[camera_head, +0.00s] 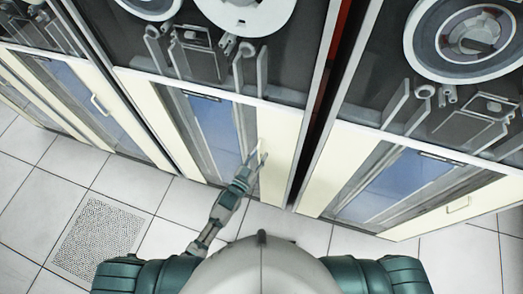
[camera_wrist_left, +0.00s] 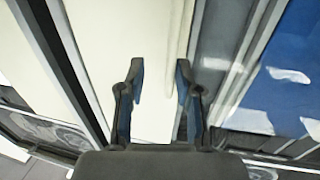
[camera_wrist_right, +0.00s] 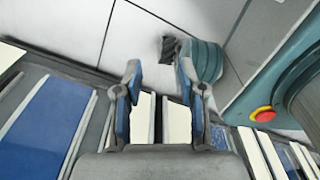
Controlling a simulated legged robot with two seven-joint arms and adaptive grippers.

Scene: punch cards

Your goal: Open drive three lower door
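I see no number marking drive three. My left gripper (camera_head: 254,160) is at the cream strip of the middle lower door (camera_head: 280,150), where its handle (camera_head: 262,150) is partly hidden. In the left wrist view the left gripper (camera_wrist_left: 160,78) is open, fingers apart before a cream panel (camera_wrist_left: 135,30); nothing shows clearly between them. The middle door looks shut. My right gripper (camera_wrist_right: 159,72) is open and empty in the right wrist view, and hidden in the head view.
The left lower door has a white handle (camera_head: 98,104); the right lower door has a handle (camera_head: 457,204). Tape reels (camera_head: 468,40) sit above. The tiled floor (camera_head: 150,185) is clear, with a perforated tile (camera_head: 100,240) at left. A dark gap separates the middle and right cabinets.

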